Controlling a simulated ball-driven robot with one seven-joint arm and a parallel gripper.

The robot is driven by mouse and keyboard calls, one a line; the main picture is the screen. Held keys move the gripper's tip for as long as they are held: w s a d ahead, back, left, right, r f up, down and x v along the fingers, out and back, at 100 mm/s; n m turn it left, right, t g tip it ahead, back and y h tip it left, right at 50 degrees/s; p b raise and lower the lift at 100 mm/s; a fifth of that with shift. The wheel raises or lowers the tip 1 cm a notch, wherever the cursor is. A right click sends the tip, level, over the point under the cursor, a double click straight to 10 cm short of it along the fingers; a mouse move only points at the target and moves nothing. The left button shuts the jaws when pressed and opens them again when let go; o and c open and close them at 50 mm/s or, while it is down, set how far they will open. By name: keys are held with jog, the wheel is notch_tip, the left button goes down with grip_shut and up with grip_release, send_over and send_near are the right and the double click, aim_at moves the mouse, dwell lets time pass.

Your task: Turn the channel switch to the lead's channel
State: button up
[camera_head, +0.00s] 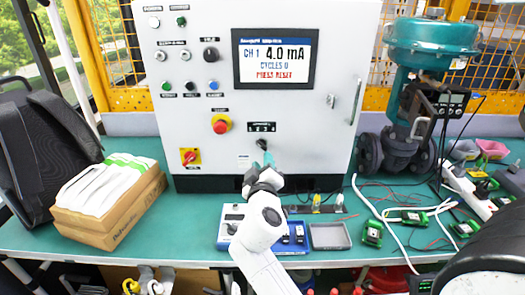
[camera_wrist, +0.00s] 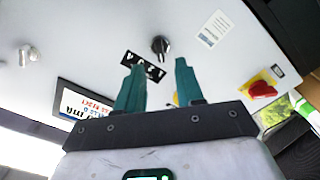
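The channel switch is a small black knob (camera_head: 262,144) below a black strip numbered 1 to 4 (camera_head: 262,127) on the light grey cabinet. In the wrist view, which is turned over, the knob (camera_wrist: 160,45) stands beside the numbered strip (camera_wrist: 143,66). Its pointer setting is too small to read. The screen (camera_head: 275,58) shows "CH 1", "4.0 mA", "CYCLES 0" and "PRESS RESET". My gripper (camera_head: 267,158) is just below and in front of the switch. Its teal fingers (camera_wrist: 159,66) are apart with nothing between them; the knob appears beyond their tips, not gripped.
A red emergency button (camera_head: 221,124) and a red-yellow rotary switch (camera_head: 190,157) sit left of the channel switch. A blue-white device (camera_head: 230,226), grey tray (camera_head: 330,236), and yellow and grey connectors (camera_head: 316,201) lie on the green bench. Cables and a teal valve (camera_head: 432,42) are right.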

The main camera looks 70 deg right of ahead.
aim_at(263, 148)
jog(key=p+x, duration=0.1)
jog(key=x, duration=0.5)
jog(key=shift+d, duration=0.35)
jog(key=shift+c, duration=0.4)
grip_shut()
